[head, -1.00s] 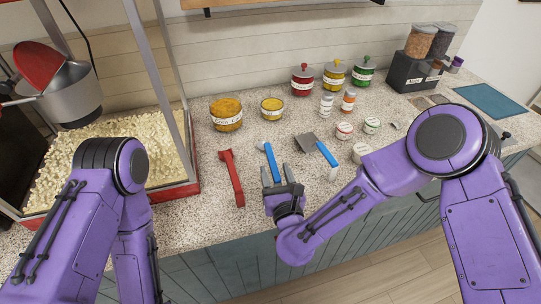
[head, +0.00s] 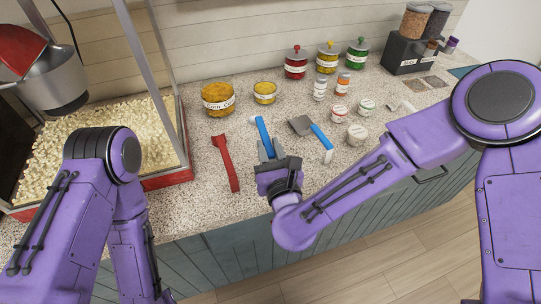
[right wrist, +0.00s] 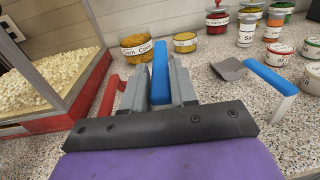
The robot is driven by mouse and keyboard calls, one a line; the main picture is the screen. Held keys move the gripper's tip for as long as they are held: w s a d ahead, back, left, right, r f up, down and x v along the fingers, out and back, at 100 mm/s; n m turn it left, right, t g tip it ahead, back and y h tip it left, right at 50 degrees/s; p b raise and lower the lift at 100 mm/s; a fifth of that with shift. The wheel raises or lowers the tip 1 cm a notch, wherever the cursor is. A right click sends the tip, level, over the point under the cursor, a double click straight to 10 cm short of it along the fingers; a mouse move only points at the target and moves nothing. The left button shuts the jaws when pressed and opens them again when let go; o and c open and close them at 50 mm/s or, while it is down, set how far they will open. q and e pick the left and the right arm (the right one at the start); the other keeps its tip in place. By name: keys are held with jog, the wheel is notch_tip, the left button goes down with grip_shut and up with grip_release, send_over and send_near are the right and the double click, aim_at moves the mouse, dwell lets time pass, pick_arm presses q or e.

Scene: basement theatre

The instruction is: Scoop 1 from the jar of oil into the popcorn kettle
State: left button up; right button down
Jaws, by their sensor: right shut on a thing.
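My right gripper (head: 270,149) is shut on the blue handle of a scoop (head: 262,128), low over the counter. In the right wrist view the blue handle (right wrist: 160,70) stands between the two grey fingers; the scoop's far end is hidden or too small to tell. A small jar with yellow contents (head: 265,93) stands beyond the gripper; its label is unreadable, so I cannot confirm it is the oil. A larger yellow jar (head: 218,99), its label seeming to read corn, stands left of it. The metal popcorn kettle (head: 52,88) hangs at the far left. My left gripper is out of view.
A red scoop (head: 227,160) lies left of my right gripper; a flat metal scoop with a blue handle (head: 319,135) lies right. Lidded jars (head: 296,64), shakers and small tubs (head: 338,112) stand farther back. The popcorn machine's red base (head: 170,179) borders the left side.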

jog(key=s+r+p, duration=0.1)
jog(key=s+r, duration=0.2)
jog(key=s, duration=0.2)
jog(key=s+a+r+p, duration=0.1)
jog(key=s+r+p, duration=0.1)
jog(key=s+r, duration=0.2)
jog(key=s, duration=0.2)
jog(key=shift+s+a, duration=0.15)
jog(key=shift+s, duration=0.15)
